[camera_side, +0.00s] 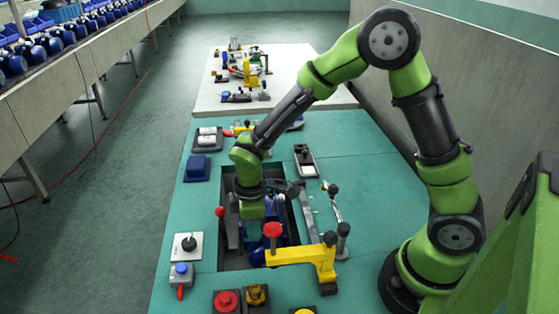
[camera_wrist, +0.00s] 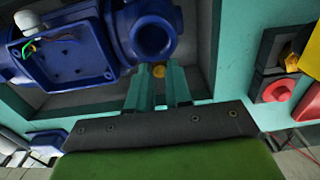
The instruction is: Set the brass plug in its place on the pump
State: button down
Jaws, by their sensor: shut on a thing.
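The blue pump (camera_wrist: 112,42) fills the upper left of the wrist view, with a round open port (camera_wrist: 152,38) facing the camera. In the side view the pump (camera_side: 258,256) sits in the recess, partly hidden by my arm. My gripper (camera_wrist: 159,80) is shut on the brass plug (camera_wrist: 158,71), a small gold spot between the fingertips just below the port. Plug and port look apart in the picture; the depth between them is unclear. In the side view my gripper (camera_side: 251,208) points down into the recess; its fingertips and the plug cannot be made out.
A yellow clamp (camera_side: 305,256) with a red knob (camera_side: 272,230) stands at the recess's front right. Dark holders with a red part (camera_side: 226,300) and a brass-coloured part (camera_side: 257,295) stand in front. A grey switch box (camera_side: 187,246) is left. Teal table surface (camera_side: 345,160) is clear at right.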

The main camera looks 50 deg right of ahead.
dwell(0.4)
jog(key=c, duration=1)
grip_release()
jog(key=shift+o, duration=0.2)
jog(key=shift+r, duration=3)
